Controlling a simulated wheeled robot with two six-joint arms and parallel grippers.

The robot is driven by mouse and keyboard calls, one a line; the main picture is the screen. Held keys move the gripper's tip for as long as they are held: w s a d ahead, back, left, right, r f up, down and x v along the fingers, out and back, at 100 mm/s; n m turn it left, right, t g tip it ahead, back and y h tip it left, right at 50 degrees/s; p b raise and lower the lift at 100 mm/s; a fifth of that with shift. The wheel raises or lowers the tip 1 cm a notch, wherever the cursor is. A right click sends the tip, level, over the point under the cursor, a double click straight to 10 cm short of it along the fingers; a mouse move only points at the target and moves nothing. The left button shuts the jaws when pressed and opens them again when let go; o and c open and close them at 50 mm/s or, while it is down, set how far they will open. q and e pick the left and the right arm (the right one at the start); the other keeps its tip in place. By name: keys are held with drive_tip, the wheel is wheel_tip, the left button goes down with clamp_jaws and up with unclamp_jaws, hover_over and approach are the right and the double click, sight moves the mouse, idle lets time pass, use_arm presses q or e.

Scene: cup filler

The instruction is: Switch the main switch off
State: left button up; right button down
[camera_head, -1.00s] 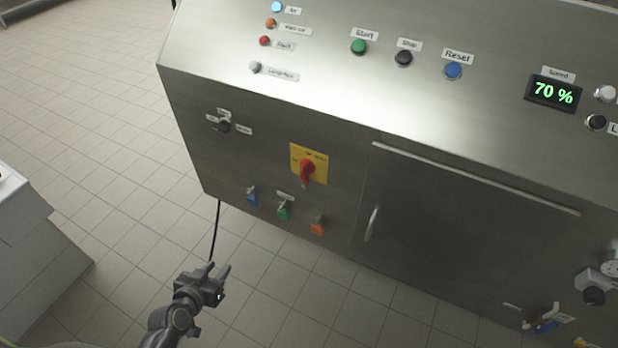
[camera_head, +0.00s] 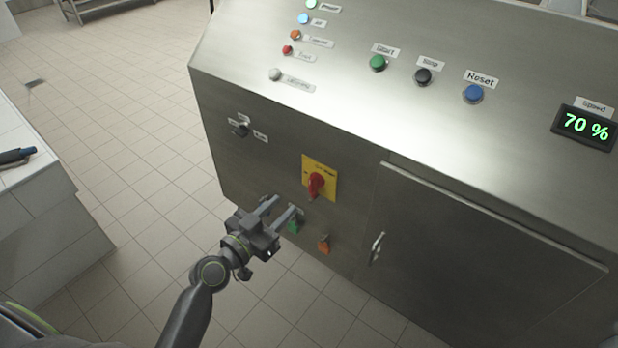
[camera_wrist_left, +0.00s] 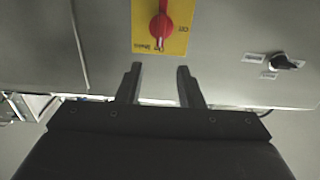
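The main switch is a red rotary handle (camera_head: 316,185) on a yellow plate (camera_head: 331,174) on the front of the steel cabinet. In the left wrist view the red handle (camera_wrist_left: 161,24) stands at the top centre, its grip running up and down the picture, with print on the plate around it. My left gripper (camera_head: 283,206) is open and empty, below and left of the switch in the head view. In the left wrist view its two fingers (camera_wrist_left: 159,84) are apart, and the handle lies beyond their tips, roughly in line with the gap. My right gripper is not in view.
A black selector knob (camera_head: 241,129) sits left of the switch. Green (camera_head: 293,226) and orange (camera_head: 323,246) tagged valves are below it, close to my left gripper. A cabinet door with a handle (camera_head: 377,248) is to the right. A bench (camera_head: 35,190) stands at the left.

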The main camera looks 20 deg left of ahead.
sight(310, 181)
use_arm(q)
drive_tip(key=p+x, duration=0.1)
drive_tip(key=x, duration=0.8)
drive_tip(key=shift+w+p, duration=0.15)
drive_tip(key=shift+p, duration=0.2)
drive_tip(key=shift+w+d+f, duration=0.1)
drive_tip(key=shift+w+d, duration=0.15)
drive_tip(key=shift+w, duration=0.35)
drive_tip(key=shift+c, duration=0.2)
clamp_jaws()
